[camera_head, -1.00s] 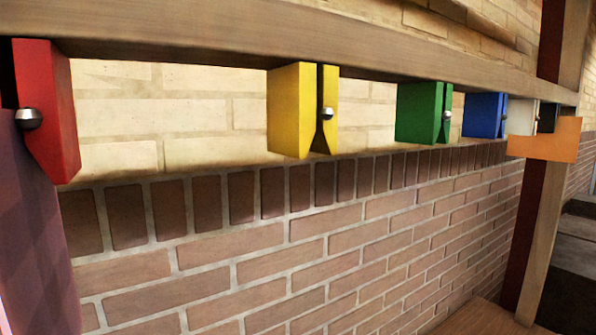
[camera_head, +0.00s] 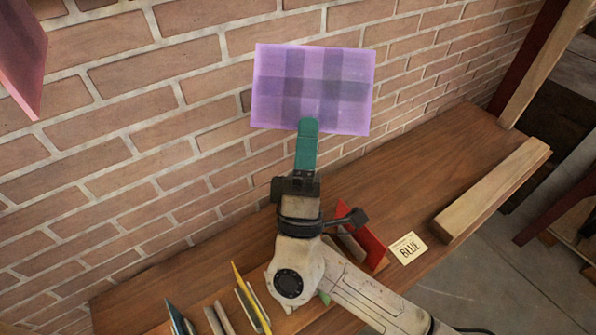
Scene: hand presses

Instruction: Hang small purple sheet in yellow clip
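A small purple checked sheet (camera_head: 313,90) is held up in front of the brick wall, above the wooden shelf. My gripper (camera_head: 308,126) is shut on the sheet's lower edge, with its green fingers pointing up. The yellow clip is outside the current view; it showed only in the earlier frame, hanging from the wooden rail.
A wooden shelf (camera_head: 405,180) runs along the wall below. A rack on it holds several thin coloured sheets, among them a yellow one (camera_head: 252,298) and a red one (camera_head: 366,240). A card reading BLUE (camera_head: 408,248) lies beside them.

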